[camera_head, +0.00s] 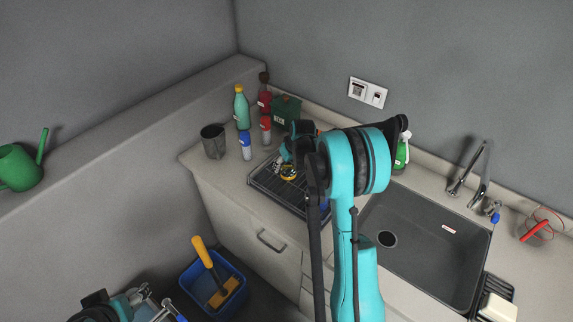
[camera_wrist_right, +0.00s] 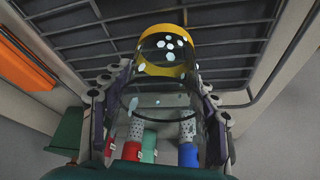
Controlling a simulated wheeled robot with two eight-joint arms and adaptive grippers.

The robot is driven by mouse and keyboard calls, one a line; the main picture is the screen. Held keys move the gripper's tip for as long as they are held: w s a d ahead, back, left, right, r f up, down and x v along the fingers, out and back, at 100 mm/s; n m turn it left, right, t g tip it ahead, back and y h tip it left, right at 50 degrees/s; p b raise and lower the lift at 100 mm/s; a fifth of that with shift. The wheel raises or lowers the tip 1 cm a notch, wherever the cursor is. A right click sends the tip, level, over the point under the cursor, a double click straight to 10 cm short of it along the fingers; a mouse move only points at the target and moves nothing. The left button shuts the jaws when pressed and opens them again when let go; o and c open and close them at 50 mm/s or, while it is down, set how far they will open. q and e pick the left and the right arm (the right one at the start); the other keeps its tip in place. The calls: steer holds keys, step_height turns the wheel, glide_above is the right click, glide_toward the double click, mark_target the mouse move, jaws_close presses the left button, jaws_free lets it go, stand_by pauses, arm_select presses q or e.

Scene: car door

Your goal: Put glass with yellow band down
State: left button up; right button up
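The glass with yellow band (camera_wrist_right: 165,88) is clear, with white dots, in the right wrist view. The fingers of my right gripper (camera_wrist_right: 160,105) lie along both sides of it and hold it. In the head view the glass (camera_head: 288,172) shows over the dark drying rack (camera_head: 262,181), partly hidden by my right arm and gripper (camera_head: 285,153). The rack's wire grid also fills the top of the wrist view (camera_wrist_right: 70,45). I cannot tell whether the glass touches the rack. My left gripper (camera_head: 158,305) is low at the bottom left, partly cut off, away from the counter.
A grey cup (camera_head: 213,142), blue bottle (camera_head: 246,147), teal bottle (camera_head: 241,108), red bottles (camera_head: 265,127) and a green box (camera_head: 286,109) stand behind the rack. The sink (camera_head: 430,243) is at right. A blue bin (camera_head: 213,285) stands on the floor.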

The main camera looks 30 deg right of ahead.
steer(key=shift+r, duration=0.15)
steer(key=shift+r+p, duration=0.2)
steer(key=shift+p, duration=0.1)
steer(key=p+v, duration=0.2)
steer(key=v, duration=0.9)
steer(key=shift+s+r, duration=0.15)
steer(key=shift+r, duration=0.2)
steer(key=s+a+r+t, duration=0.1)
steer(key=s+a+r, duration=0.3)
steer(key=s+a, duration=0.4)
steer(key=s+a+r, duration=0.4)
steer(key=s+a, duration=0.4)
steer(key=s+a+f+t, duration=0.1)
steer(key=s+a, duration=0.3)
steer(key=s, duration=0.5)
steer(key=shift+a+f+t, duration=0.3)
steer(key=shift+a+f, duration=0.1)
steer(key=shift+f, duration=0.2)
step_height(320, 180, down, 10)
steer(key=b, duration=0.9)
steer(key=shift+b, duration=0.35)
